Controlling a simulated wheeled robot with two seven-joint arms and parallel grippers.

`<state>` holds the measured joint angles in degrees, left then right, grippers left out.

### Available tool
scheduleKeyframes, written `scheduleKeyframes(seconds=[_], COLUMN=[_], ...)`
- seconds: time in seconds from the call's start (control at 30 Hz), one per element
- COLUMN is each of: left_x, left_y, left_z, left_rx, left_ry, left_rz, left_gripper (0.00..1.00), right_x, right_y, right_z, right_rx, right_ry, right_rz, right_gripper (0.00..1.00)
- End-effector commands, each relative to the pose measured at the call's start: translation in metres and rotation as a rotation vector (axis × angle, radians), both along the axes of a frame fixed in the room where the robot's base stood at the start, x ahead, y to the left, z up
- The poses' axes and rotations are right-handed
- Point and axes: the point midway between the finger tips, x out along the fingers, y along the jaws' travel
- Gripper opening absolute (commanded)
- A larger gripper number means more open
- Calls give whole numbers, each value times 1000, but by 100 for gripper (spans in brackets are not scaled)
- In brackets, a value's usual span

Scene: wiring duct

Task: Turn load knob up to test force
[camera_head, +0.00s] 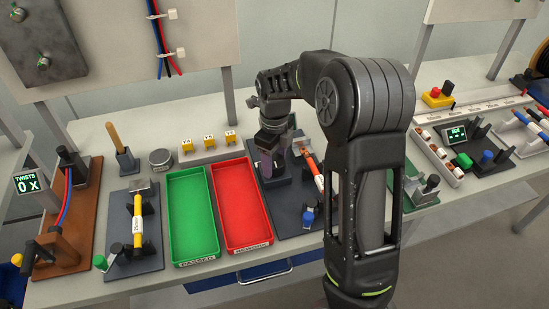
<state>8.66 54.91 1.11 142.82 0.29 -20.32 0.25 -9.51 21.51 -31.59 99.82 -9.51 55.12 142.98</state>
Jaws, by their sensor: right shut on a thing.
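My right arm reaches across the bench, and its gripper (268,172) points down just right of the red tray. The gripper is shut on what appears to be the load knob, which the fingers and wrist hide. This spot is at the back left of a dark fixture plate (290,222). My arm covers the right part of this plate. No force readout can be seen on it. My left gripper is not in view.
A green tray (191,259) labelled PASSED and a red tray (243,246) labelled REWORK stand left of the plate, both empty. Further left are a fixture with a yellow cylinder (138,225) and a display (27,184) reading 0. More fixtures fill the bench at right.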

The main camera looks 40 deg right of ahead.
Motion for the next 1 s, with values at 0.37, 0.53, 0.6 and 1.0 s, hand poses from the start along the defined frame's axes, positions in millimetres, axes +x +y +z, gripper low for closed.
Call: scheduleKeyframes(seconds=[0.37,0.53,0.6,1.0], left_x=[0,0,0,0], left_y=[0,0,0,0], left_z=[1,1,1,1], left_rx=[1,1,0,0], left_ry=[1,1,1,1], left_rz=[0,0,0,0], left_gripper=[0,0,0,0], right_x=[0,0,0,0], right_y=[0,0,0,0], right_z=[0,0,0,0], right_rx=[-1,0,0,0], right_ry=[-1,-1,-1,0], right_rz=[-28,-27,-26,-26], right_gripper=[13,56,62,76])
